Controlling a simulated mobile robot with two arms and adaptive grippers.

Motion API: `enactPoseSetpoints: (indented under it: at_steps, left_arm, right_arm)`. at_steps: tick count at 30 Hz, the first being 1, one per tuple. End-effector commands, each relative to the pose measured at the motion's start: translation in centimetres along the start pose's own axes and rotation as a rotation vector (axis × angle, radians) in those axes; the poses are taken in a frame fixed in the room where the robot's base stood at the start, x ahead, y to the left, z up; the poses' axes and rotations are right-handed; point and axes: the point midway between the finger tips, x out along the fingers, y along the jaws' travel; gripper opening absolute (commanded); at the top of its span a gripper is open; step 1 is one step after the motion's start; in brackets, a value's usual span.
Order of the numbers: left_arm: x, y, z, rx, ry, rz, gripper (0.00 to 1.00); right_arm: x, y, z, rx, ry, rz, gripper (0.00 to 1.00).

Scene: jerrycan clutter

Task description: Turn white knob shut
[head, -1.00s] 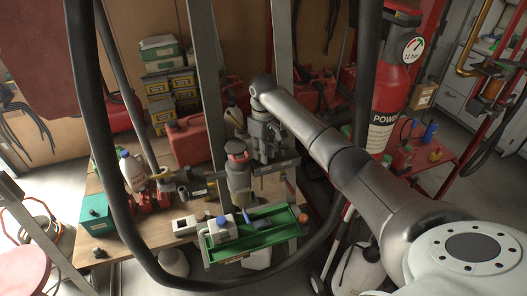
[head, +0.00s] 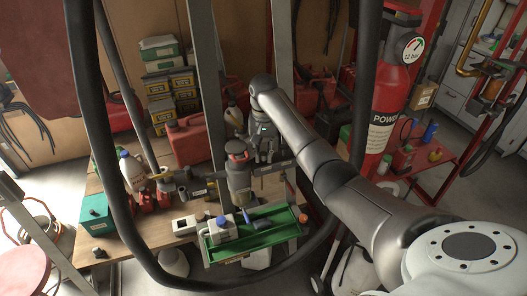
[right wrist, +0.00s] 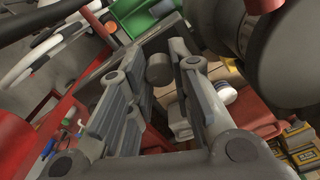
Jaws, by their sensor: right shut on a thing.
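My right gripper (head: 262,152) reaches down over the bench, just behind and right of a grey gas bottle with a red top (head: 239,170). In the right wrist view its two fingers (right wrist: 158,85) stand on either side of a small round knob (right wrist: 159,67), which looks grey in the shade. The gripper is shut on this knob near the fingertips. Its colour makes it hard to tell whether it is the white knob. In the head view the knob is hidden by the gripper and wrist. My left gripper is not in view.
A green tray (head: 279,236) and a white can with a blue cap (head: 221,231) are at the bench's front. Red jerrycans (head: 190,142) and stacked boxes (head: 160,85) stand behind. A fire extinguisher (head: 393,100) stands right. A black hose (head: 103,150) loops in front.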

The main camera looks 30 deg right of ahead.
Motion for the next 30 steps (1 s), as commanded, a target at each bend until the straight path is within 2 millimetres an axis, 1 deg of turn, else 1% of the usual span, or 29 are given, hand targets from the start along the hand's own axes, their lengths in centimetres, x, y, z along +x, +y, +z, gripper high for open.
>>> enactPoseSetpoints:
  at_steps: [1,30]
  left_arm:
    - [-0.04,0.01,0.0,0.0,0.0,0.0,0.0]
    - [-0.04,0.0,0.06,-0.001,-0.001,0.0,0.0]
  right_arm:
    - [-0.42,-0.09,-0.26,0.047,0.01,-0.006,0.0]
    - [-0.53,-0.05,-0.35,0.969,0.01,-0.012,0.0]
